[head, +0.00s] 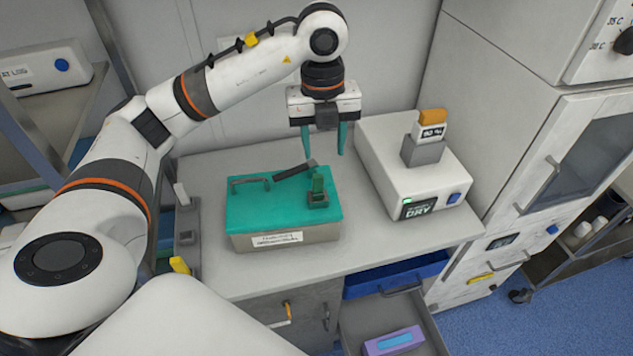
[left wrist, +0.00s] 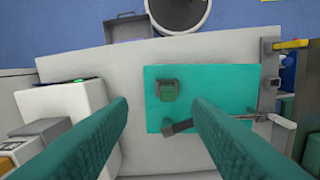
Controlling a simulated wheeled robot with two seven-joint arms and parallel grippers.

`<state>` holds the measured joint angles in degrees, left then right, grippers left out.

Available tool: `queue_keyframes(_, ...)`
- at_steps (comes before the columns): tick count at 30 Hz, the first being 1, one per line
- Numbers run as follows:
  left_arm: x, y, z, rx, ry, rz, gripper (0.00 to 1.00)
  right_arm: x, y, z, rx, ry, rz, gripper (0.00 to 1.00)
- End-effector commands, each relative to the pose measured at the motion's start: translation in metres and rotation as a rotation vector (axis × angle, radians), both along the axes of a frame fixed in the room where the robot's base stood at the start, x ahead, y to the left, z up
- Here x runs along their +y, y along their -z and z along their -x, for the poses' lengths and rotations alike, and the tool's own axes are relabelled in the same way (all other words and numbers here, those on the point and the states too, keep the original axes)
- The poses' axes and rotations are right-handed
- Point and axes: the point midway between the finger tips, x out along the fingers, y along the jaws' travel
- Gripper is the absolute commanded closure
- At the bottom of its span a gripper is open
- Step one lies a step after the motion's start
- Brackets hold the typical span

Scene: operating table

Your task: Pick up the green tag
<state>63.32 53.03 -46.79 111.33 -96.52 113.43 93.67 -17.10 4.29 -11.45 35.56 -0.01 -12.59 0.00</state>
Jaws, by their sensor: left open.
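The green tag (head: 318,184) stands upright in a small dark holder (head: 319,202) on the right part of a teal-topped box (head: 262,211). In the left wrist view the green tag (left wrist: 168,91) shows from above, between my fingers and ahead of them. My left gripper (head: 338,146) is open and empty, pointing down above the table behind the box, up and to the right of the tag. Its two teal fingers (left wrist: 160,115) are spread wide in the left wrist view. My right gripper is in neither view.
A white device (head: 412,170) marked DRY stands right of the box, with an orange-and-white tag (head: 431,125) in its slot. An open drawer (head: 390,310) holds a purple box.

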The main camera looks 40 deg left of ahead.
Motion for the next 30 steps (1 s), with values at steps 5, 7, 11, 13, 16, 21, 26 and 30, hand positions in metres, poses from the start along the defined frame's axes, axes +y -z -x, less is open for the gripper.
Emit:
queue_keyframes(5, 0.009, 0.009, 0.001, 0.006, -0.029, -0.042, 0.55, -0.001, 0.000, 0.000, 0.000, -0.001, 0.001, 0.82)
queue_keyframes(7, 0.009, 0.019, 0.001, 0.007, -0.027, -0.039, 0.55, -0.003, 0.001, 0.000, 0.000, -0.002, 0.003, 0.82)
queue_keyframes(11, 0.008, 0.038, 0.001, 0.007, -0.026, -0.036, 0.55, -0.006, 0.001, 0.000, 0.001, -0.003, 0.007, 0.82)
queue_keyframes(13, 0.009, 0.046, 0.001, 0.007, -0.026, -0.037, 0.55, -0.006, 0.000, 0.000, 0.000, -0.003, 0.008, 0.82)
queue_keyframes(16, 0.009, 0.057, 0.001, 0.006, -0.027, -0.038, 0.55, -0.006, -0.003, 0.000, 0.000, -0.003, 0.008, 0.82)
queue_keyframes(21, 0.009, 0.066, 0.001, 0.004, -0.025, -0.038, 0.55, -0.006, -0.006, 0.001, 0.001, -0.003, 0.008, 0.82)
queue_keyframes(26, 0.013, 0.084, 0.001, 0.009, -0.026, -0.037, 0.55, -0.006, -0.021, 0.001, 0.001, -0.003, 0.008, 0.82)
queue_keyframes(30, 0.013, 0.106, 0.000, 0.008, -0.025, -0.037, 0.55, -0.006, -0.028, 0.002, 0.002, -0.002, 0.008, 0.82)
